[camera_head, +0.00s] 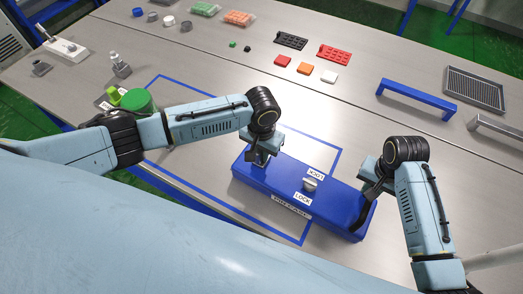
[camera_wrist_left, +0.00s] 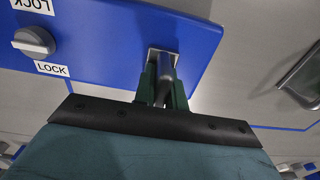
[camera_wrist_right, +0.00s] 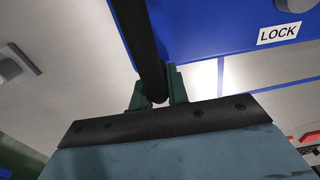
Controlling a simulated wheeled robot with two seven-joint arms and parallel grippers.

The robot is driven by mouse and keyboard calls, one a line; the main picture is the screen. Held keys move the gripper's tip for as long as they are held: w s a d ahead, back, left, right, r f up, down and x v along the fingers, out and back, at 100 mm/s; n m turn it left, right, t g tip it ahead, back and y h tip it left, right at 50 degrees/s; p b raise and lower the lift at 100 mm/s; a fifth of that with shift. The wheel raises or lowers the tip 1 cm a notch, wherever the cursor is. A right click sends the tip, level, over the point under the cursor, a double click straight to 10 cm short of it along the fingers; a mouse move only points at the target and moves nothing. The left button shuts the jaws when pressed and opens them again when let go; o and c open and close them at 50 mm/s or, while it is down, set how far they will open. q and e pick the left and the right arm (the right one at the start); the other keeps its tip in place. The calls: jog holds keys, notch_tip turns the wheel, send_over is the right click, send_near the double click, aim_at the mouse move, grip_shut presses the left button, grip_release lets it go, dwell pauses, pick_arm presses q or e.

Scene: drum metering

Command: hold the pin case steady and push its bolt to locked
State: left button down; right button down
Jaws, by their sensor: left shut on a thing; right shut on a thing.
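The pin case is a long blue box (camera_head: 336,199) lying flat on the table, with a label on its front side. My left gripper (camera_head: 261,158) is shut on a metal post (camera_wrist_left: 165,64) that stands on a square plate at the case's left end. I cannot tell whether this post is part of the bolt. My right gripper (camera_wrist_right: 158,90) is shut on the black handle (camera_wrist_right: 140,38) at the case's right end.
Blue tape (camera_head: 336,160) outlines an area under and around the case. A blue bridge-shaped bar (camera_head: 417,96) and a grey one (camera_head: 496,127) stand to the right. Green containers (camera_head: 138,101) stand at left. Red and black trays (camera_head: 291,40) lie at the back.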

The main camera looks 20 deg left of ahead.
pick_arm(q)
jog(key=d, duration=0.2)
jog(key=s+d, duration=0.1)
jog(key=d, duration=0.4)
jog(key=shift+s+d, duration=0.15)
pick_arm(e)
jog(key=shift+a, duration=0.1)
pick_arm(q)
jog(key=c, duration=1.5)
grip_release()
jog(key=shift+o, duration=0.3)
jog(key=shift+r, duration=0.4)
notch_tip(320, 180, up, 11)
